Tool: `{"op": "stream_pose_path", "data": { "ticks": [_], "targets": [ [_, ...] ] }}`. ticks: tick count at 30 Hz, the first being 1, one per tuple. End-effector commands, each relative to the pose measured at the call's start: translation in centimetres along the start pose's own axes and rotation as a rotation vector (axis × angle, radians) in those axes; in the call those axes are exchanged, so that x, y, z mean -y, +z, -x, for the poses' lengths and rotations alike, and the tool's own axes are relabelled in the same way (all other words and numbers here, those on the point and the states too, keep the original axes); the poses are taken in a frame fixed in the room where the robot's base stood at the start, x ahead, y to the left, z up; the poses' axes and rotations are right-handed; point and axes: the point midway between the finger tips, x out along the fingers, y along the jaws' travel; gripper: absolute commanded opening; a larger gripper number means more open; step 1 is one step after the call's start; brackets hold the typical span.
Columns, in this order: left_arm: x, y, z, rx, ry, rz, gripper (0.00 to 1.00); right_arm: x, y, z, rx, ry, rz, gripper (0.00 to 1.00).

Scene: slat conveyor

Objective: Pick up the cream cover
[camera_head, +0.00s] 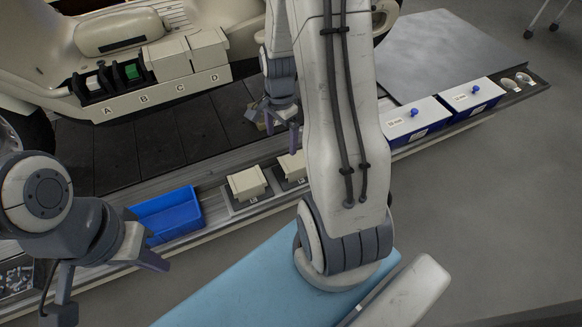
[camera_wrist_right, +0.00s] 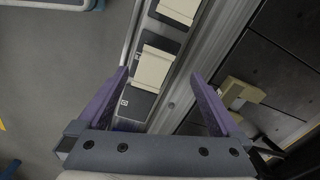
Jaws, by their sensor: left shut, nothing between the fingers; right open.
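Two cream covers rest on dark pads along the conveyor's near ledge. In the head view one is the left cover (camera_head: 247,182); the right cover (camera_head: 292,165) is partly hidden by my right arm. The right wrist view shows a cover (camera_wrist_right: 152,68) between and beyond my open fingertips, and another cover (camera_wrist_right: 180,8) further up. My right gripper (camera_head: 281,124) is open and empty above the conveyor; its fingers also frame the wrist view (camera_wrist_right: 160,76). My left gripper (camera_head: 152,262) is shut and empty, in front of the blue bin.
A blue bin (camera_head: 168,214) stands left of the covers. Behind, a cream body has lettered slots A to D, with cream blocks (camera_head: 186,54) at C and D. A small cream piece (camera_wrist_right: 240,92) lies on the slats. Blue boxes (camera_head: 415,118) stand right.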

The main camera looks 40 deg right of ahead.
Motion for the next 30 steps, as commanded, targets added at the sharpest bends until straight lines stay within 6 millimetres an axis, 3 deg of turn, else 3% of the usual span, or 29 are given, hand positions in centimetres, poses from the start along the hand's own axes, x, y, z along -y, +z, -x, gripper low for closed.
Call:
{"op": "stream_pose_path", "data": {
  "ticks": [1, 3, 7, 15, 23, 30],
  "targets": [
    [0.1, 0.1, -1.1, 0.000, 0.000, 0.000, 0.00, -0.6, -1.9, -2.1, 0.001, 0.007, -0.102, 1.00],
    [0.1, 0.1, -1.4, 0.000, 0.000, 0.000, 0.00, -1.0, -3.6, -3.4, -0.001, 0.008, -0.199, 1.00],
    [0.1, 0.1, -1.8, -0.001, 0.000, 0.000, 0.00, -1.5, -4.9, -4.8, -0.002, 0.009, -0.285, 1.00],
    [0.3, 0.2, -3.5, -0.001, 0.000, 0.000, 0.00, -1.5, -4.8, -8.7, -0.001, 0.011, -0.290, 1.00],
    [0.3, 0.2, -4.6, 0.000, 0.000, 0.000, 0.00, -1.3, -4.5, -10.7, -0.003, 0.008, -0.287, 1.00],
    [0.5, 0.3, -6.7, 0.000, 0.000, 0.000, 0.00, -1.1, -3.9, -14.3, -0.002, 0.009, -0.288, 1.00]
  ]
}}
